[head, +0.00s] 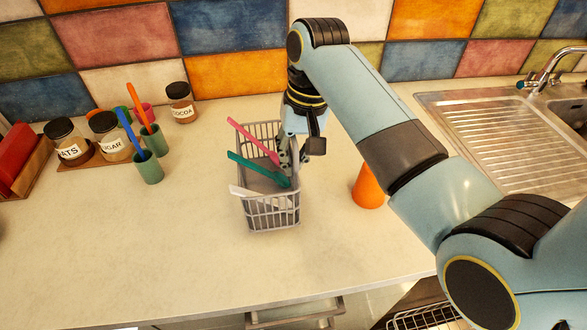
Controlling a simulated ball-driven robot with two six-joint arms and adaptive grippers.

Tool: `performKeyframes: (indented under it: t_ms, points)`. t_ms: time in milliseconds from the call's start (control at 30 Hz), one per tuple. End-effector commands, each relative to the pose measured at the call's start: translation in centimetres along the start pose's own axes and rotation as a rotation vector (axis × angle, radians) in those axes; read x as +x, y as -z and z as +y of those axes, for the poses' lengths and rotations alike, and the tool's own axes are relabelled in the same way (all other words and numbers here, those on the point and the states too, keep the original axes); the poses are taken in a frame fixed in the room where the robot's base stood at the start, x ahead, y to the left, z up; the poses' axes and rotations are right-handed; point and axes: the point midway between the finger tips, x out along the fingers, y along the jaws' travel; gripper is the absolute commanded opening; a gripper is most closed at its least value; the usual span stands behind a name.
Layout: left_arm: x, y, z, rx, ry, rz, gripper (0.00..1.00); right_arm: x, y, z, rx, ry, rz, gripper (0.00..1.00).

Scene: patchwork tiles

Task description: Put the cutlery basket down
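The grey cutlery basket (271,214) is at the middle of the counter, with a pink, a teal and a white piece of cutlery leaning in it. My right gripper (293,155) comes down from above at the basket's right wall and appears shut on it, though the fingertips are partly hidden by the gripper's own body. The basket looks roughly upright. I cannot tell whether its base touches the counter or hangs just above it. My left gripper is not in view.
An orange cup (368,187) stands right of the basket, partly behind my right arm. Green cups (147,168) with utensils and labelled jars (67,143) stand at the left. A sink (500,140) is at the right. The counter (160,240) is clear at front left.

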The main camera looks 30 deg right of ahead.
Motion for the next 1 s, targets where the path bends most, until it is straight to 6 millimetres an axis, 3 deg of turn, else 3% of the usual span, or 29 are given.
performKeyframes:
  t_ms: [300, 667, 700, 867, 1000]
  points:
    - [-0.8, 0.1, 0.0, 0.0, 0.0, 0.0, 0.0, 3.8, 0.1, 0.5, 0.0, 0.0, -0.001, 0.0]
    - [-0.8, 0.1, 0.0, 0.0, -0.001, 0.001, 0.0, 4.3, 0.1, 0.6, 0.0, 0.001, 0.0, 0.0]
    - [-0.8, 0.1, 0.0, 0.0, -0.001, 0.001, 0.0, 4.3, 0.1, 0.6, 0.001, 0.0, 0.0, 0.08]
    - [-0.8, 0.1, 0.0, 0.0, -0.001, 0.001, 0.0, 4.3, 0.1, 0.6, 0.001, 0.0, 0.0, 0.29]
    - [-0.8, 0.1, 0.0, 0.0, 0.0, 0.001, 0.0, 4.3, 0.1, 0.6, 0.001, 0.0, 0.0, 0.29]
